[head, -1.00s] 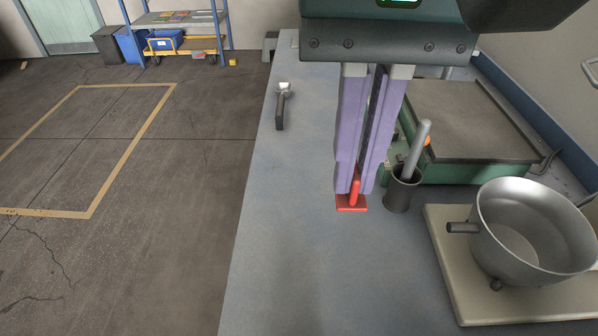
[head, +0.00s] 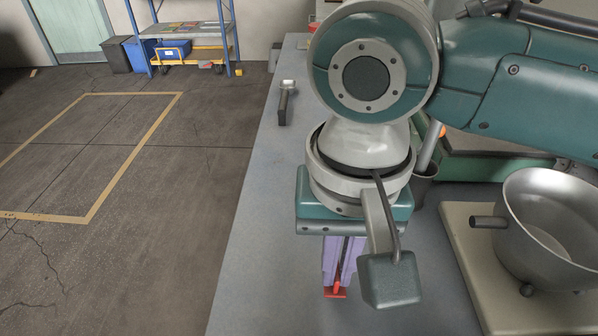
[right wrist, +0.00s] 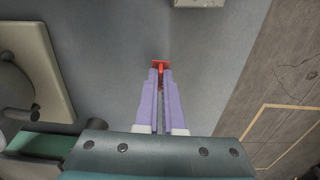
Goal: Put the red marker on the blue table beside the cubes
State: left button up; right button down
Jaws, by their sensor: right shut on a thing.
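The red marker (head: 335,293), a flat red plate with an upright red stem, is at the tips of my right gripper's purple fingers (head: 340,268). It also shows in the right wrist view (right wrist: 160,64), with the right gripper (right wrist: 160,82) shut on its stem. The plate hangs below the fingertips over the grey-blue bench (head: 260,255); I cannot tell whether it touches the top. My right arm hides part of the bench. No cubes and no separate blue table show. My left gripper is not in view.
A metal pot (head: 550,225) stands on a beige board (head: 475,265) at the right. A dark cup (head: 424,185) is partly behind my arm. A small tool (head: 285,103) lies near the bench's left edge. The bench's front left is clear.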

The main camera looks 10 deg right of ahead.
jog(key=shift+f, duration=1.3)
jog(key=c, duration=1)
grip_release()
jog(key=shift+f, duration=0.1)
